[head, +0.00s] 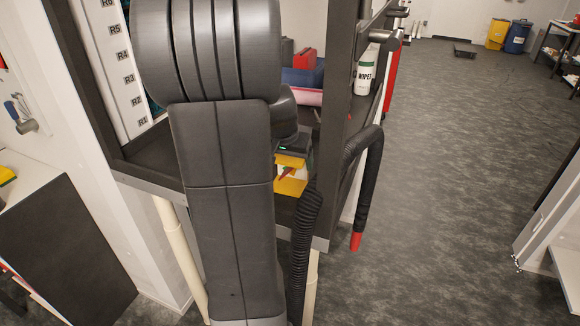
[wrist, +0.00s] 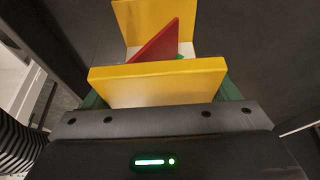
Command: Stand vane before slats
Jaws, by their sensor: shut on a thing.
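The vane, as I take it, is a piece with a yellow near plate (wrist: 158,82), a second yellow plate behind it, a red slanted fin and a whitish part between. In the wrist view my gripper (wrist: 165,95) is shut on it, with green finger parts at both sides of the near plate. In the head view the yellow vane (head: 291,187) shows below my gripper (head: 292,150), partly hidden by my arm. I cannot tell whether it touches the bench top. I cannot make out the slats for certain; my arm covers much of the bench.
A white strip labelled R1 and up (head: 118,75) stands at the bench's left. A wipes canister (head: 366,72) stands by the dark right post (head: 339,70). A black hose (head: 357,165) with a red end hangs at the right. Red, blue and pink items lie at the back.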

